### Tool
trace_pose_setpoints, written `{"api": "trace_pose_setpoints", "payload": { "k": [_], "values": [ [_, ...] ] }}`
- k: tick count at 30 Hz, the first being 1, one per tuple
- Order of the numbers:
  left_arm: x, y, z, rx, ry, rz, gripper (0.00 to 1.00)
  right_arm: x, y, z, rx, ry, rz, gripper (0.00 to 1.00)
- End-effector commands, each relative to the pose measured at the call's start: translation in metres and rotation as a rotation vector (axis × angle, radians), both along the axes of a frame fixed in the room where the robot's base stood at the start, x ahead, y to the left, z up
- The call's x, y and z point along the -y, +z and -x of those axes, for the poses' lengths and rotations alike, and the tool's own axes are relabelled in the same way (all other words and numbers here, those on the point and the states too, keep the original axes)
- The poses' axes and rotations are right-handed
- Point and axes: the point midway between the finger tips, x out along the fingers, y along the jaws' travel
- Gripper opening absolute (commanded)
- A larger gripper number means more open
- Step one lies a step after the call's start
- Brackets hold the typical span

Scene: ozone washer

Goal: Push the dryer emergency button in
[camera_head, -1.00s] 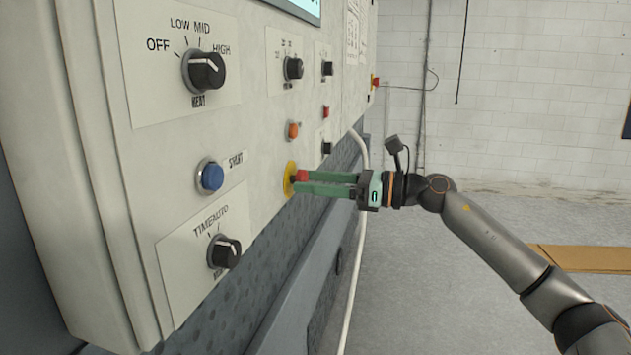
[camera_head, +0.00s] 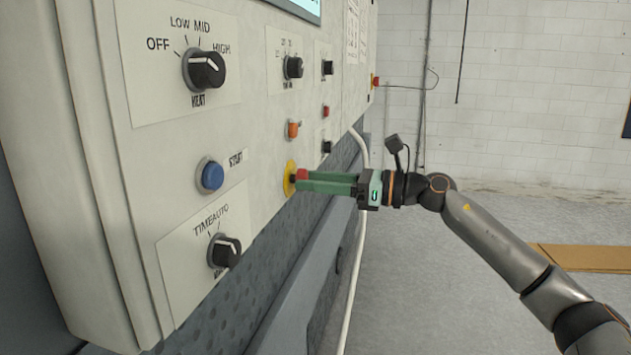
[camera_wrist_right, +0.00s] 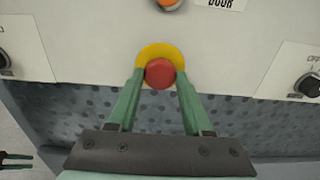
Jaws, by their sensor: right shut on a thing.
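The dryer emergency button (camera_head: 301,174) is a red knob on a yellow round plate (camera_head: 289,179), low on the pale control panel. It also shows in the right wrist view (camera_wrist_right: 160,73), at the top centre with its yellow plate around it. My right gripper (camera_head: 306,182) reaches in from the right with green fingers pointing at the panel. In the wrist view its fingertips (camera_wrist_right: 160,76) are on either side of the red knob, shut on it. The fingers hide part of the knob in the head view.
An orange button (camera_head: 292,130) sits above the yellow plate. A blue start button (camera_head: 210,175), a heat knob (camera_head: 204,71) and a time knob (camera_head: 224,252) are to the left. A white hose (camera_head: 357,250) hangs behind my gripper. Open floor lies to the right.

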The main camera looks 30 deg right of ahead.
Motion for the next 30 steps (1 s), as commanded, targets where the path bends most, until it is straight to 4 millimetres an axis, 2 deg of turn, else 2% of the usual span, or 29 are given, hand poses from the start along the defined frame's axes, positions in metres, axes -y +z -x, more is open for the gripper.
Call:
{"api": "trace_pose_setpoints", "payload": {
  "k": [15,20,27,28,30],
  "values": [
    [0.0000,0.0003,-0.0001,0.000,0.000,0.000,0.50,-0.0001,0.0002,-0.0002,0.000,0.000,0.000,0.00],
    [0.0000,0.0088,0.0000,0.000,0.001,0.001,0.50,-0.0070,0.0030,-0.0079,0.001,0.001,-0.001,0.00],
    [0.0000,0.0073,0.0000,0.000,0.001,0.001,0.50,-0.0081,0.0003,-0.0094,0.002,0.000,-0.001,0.00],
    [0.0000,0.0073,0.0000,0.000,0.001,0.001,0.50,-0.0081,0.0004,-0.0094,0.002,0.000,-0.001,0.51],
    [0.0000,0.0073,0.0000,0.000,0.001,0.001,0.50,-0.0081,0.0004,-0.0094,0.002,0.000,-0.001,0.59]
  ]
}}
